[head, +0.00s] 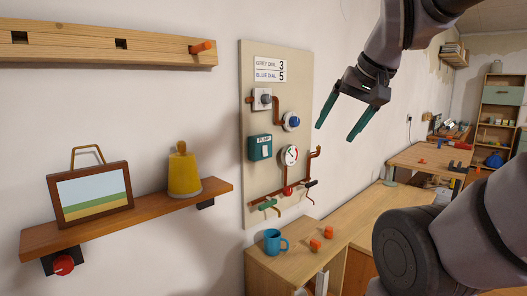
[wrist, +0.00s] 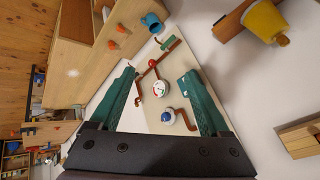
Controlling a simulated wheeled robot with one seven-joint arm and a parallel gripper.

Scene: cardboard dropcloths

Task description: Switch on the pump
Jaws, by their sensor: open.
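The pump switch (head: 260,147) is a teal box marked PUMP with a white rocker, on the left side of the beige wall board (head: 250,190). I cannot tell whether its rocker is on or off. My gripper (head: 335,133) is open and empty, with teal fingers pointing down, to the right of the board in the head view. In the wrist view the board lies beyond my gripper (wrist: 158,75), and the right finger overlaps the switch area. The grey dial (head: 263,99), blue dial (head: 291,121) and round gauge (head: 290,155) are on the same board.
A sign (head: 270,69) reads grey dial 3, blue dial 5. Copper pipes and valve handles (head: 268,204) stick out below the gauge. A wooden cabinet (head: 335,228) below holds a blue mug (head: 274,242) and orange pieces (head: 315,244). A shelf (head: 130,218) juts out at left.

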